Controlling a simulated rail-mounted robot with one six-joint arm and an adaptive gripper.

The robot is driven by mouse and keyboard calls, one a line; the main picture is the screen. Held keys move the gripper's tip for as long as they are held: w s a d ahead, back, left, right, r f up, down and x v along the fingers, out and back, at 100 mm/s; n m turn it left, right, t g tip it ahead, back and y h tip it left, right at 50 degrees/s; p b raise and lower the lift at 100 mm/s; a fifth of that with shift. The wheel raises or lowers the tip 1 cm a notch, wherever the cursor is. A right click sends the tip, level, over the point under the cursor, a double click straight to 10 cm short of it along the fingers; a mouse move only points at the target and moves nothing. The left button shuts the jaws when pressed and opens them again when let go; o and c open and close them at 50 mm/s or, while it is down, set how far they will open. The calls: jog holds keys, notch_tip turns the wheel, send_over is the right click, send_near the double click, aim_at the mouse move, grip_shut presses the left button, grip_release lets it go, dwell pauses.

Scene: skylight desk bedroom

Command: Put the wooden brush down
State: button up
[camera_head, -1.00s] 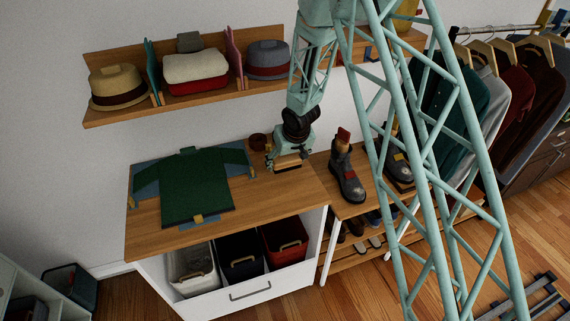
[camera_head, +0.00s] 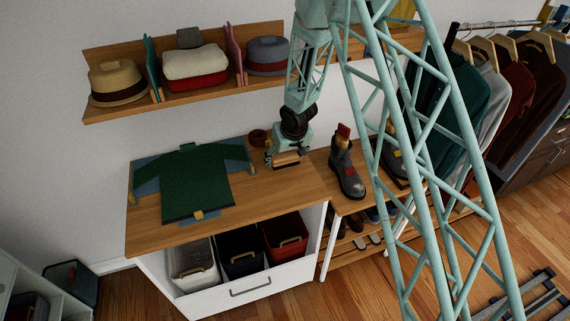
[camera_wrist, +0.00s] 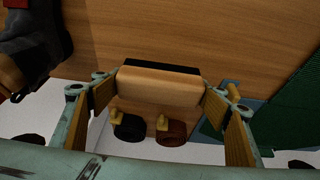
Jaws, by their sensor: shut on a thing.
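The wooden brush (camera_wrist: 160,86) is a pale wood block with a dark bristle side. In the wrist view it sits between the two fingers of my gripper (camera_wrist: 161,97), which is shut on its ends. In the head view my gripper (camera_head: 284,152) points down with the brush (camera_head: 287,158) under it, at the right back part of the wooden desk top (camera_head: 270,195). The brush is at or just above the wood; I cannot tell whether it touches.
A green garment (camera_head: 195,185) lies on the desk to the left. A dark red round item (camera_head: 258,137) is close left of my gripper. A boot (camera_head: 348,175) stands to the right. An open drawer holds bins (camera_head: 238,258). The desk's front right is clear.

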jog(key=shift+f+b, duration=0.7)
jog(key=shift+f, duration=0.45)
jog(key=shift+f, duration=0.15)
jog(key=o, duration=1.1)
jog(key=shift+c, duration=0.2)
jog(key=shift+s+r, duration=0.1)
jog(key=shift+r, duration=0.55)
jog(key=p+v, duration=0.5)
jog(key=v, duration=0.6)
jog(key=shift+d+r, duration=0.1)
